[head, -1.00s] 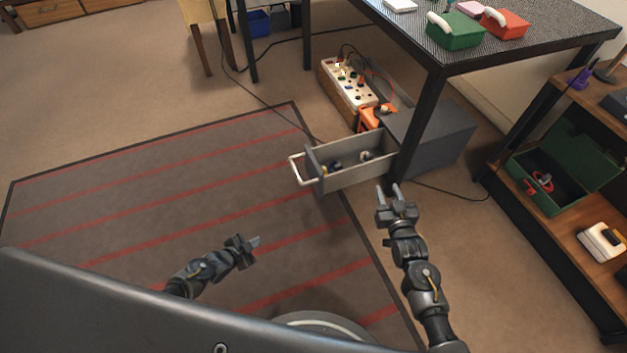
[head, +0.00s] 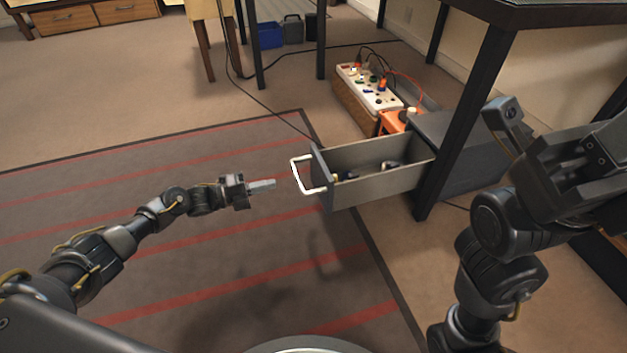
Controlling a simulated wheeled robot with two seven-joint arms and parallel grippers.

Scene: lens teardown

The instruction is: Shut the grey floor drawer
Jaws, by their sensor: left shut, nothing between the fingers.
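The grey floor drawer (head: 372,193) stands pulled out of its grey cabinet (head: 455,150) under the table, open towards the left. Its white bar handle (head: 297,176) faces left, and a few small dark items lie inside it. My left gripper (head: 262,185) is shut and empty, pointing right at the handle, with a small gap between its tips and the handle. My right gripper (head: 560,140) is large at the right, raised close to the camera, beside the table leg. Its fingers seem spread apart, but I cannot be sure of their exact opening.
A table leg (head: 465,115) stands at the cabinet's near side. A power strip on a wooden box (head: 367,92) and an orange item (head: 395,121) are behind the drawer. The striped rug (head: 150,170) is clear left of the drawer. A thin cable crosses the floor.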

